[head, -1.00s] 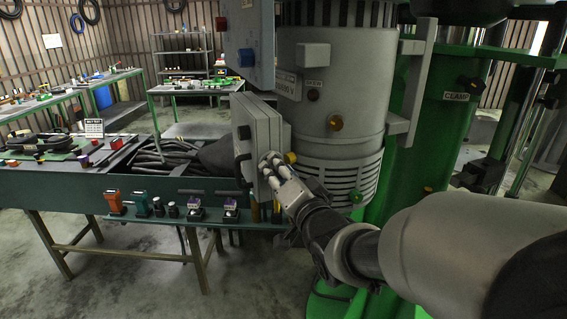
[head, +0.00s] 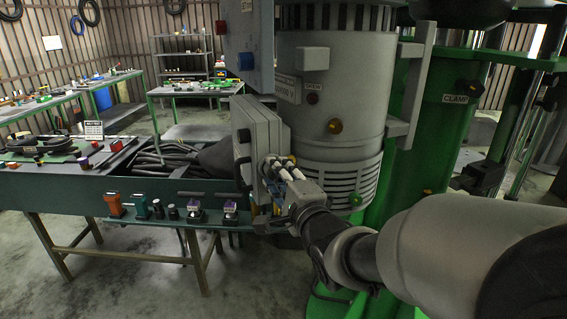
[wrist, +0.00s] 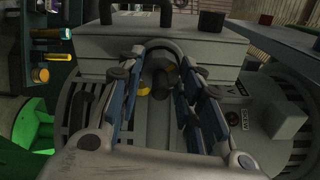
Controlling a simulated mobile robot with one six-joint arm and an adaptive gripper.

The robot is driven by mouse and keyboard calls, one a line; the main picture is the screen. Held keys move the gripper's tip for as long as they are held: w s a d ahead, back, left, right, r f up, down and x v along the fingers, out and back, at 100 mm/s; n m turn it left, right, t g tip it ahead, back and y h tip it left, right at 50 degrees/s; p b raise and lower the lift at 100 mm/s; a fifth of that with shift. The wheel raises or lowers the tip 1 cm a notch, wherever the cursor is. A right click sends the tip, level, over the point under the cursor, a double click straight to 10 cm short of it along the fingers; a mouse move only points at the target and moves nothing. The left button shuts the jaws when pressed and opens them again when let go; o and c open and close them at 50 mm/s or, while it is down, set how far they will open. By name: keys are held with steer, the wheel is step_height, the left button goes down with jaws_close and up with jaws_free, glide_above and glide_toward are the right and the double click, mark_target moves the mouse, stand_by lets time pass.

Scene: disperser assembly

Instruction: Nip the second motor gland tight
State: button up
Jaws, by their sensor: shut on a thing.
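My gripper (head: 272,168) is at the lower right side of the grey terminal box (head: 258,130) on the motor (head: 330,110). In the wrist view the two blue-sided fingers (wrist: 163,85) close in from both sides on a dark, rounded gland (wrist: 160,92) at the edge of the box, with yellow showing beside it. The fingers hide much of the gland, and I cannot tell how far it is screwed in. A yellow fitting (head: 291,158) shows just above the fingers in the head view.
A green bench (head: 80,185) with a bin of black cable (head: 165,158) stands to the left. Its front shelf holds several small parts (head: 140,206). The green machine column (head: 435,120) stands behind the motor on the right. Open floor (head: 120,270) lies below the bench.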

steer(key=shift+r+m, duration=0.1)
steer(key=shift+m, duration=0.7)
steer(key=o, duration=1.1)
steer(key=shift+c, duration=0.2)
steer(key=v, duration=0.7)
steer(key=shift+s, duration=0.2)
steer(key=shift+d, duration=0.1)
